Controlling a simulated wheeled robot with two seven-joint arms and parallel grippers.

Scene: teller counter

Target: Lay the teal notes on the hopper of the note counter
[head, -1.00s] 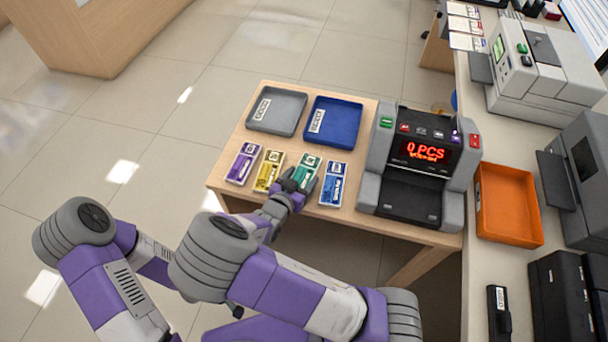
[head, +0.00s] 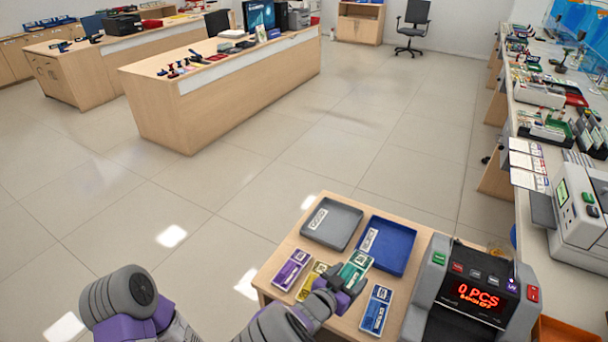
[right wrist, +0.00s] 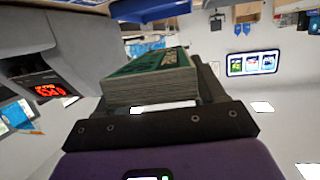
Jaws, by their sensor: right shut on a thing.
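The teal notes (head: 355,267) are a banded stack held in my right gripper (head: 346,291), above the small table between the yellow and blue stacks. In the right wrist view the teal notes (right wrist: 150,82) stick out beyond the dark jaws (right wrist: 160,122). The note counter (head: 426,284) stands to the right of the gripper, grey and black, with a red display reading 0 PCS. Its lower front is cut off by the picture edge. It also shows at the left of the right wrist view (right wrist: 60,45). My left gripper is out of view.
Purple notes (head: 291,270), yellow notes (head: 311,282) and blue notes (head: 376,310) lie on the small wooden table (head: 272,268). A grey tray (head: 332,224) and a blue tray (head: 387,245) lie behind them. An orange tray (head: 558,330) is right of the counter.

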